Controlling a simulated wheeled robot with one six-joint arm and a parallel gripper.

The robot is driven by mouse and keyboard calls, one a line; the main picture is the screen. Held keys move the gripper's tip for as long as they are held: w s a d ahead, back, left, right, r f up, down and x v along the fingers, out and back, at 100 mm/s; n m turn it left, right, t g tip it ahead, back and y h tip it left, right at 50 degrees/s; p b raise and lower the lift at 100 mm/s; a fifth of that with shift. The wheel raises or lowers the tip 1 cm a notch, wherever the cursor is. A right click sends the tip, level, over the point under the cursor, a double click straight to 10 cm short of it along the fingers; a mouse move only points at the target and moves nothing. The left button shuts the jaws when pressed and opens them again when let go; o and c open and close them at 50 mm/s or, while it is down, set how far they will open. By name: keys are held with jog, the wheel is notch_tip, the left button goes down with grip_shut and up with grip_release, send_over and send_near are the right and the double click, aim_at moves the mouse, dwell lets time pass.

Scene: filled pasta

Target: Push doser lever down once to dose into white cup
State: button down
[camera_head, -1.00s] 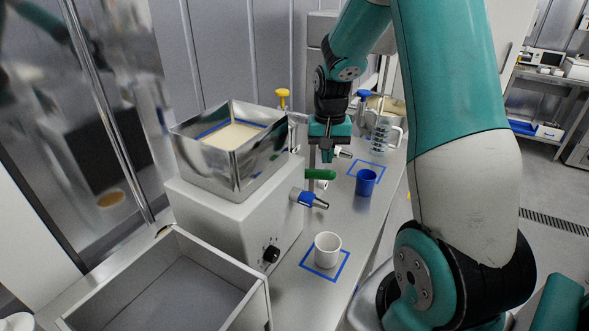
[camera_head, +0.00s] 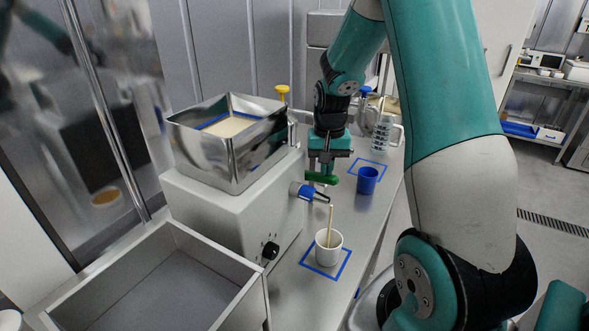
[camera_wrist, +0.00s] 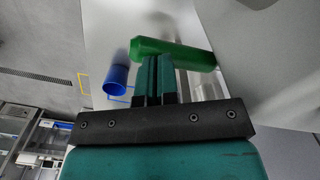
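The doser is a white box (camera_head: 225,215) with a steel hopper (camera_head: 200,160) of cream filling on top. Its green lever (camera_head: 321,178) sticks out above the blue-and-steel nozzle (camera_head: 309,192). My gripper (camera_head: 322,168) is shut and empty, its fingertips at the lever from above and seemingly touching it. In the wrist view the fingers (camera_wrist: 157,60) are together against the green lever (camera_wrist: 180,52). The white cup (camera_head: 328,253) stands upright in a blue outline under the nozzle. A cream stream (camera_head: 331,222) runs from the nozzle into it.
A blue cup (camera_head: 367,180) stands behind, near another blue outline (camera_head: 371,165). A clear jug (camera_head: 384,137) is farther back. An open grey bin (camera_head: 150,290) is in front at left. A yellow-topped valve (camera_head: 283,92) rises behind the hopper.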

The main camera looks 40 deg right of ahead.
jog(key=shift+f+b, duration=2.5)
jog(key=shift+f, duration=1.45)
notch_tip(320, 180, up, 13)
jog(key=p, duration=1.1)
jog(key=shift+r, duration=0.15)
notch_tip(320, 180, up, 5)
jog(key=p, duration=0.4)
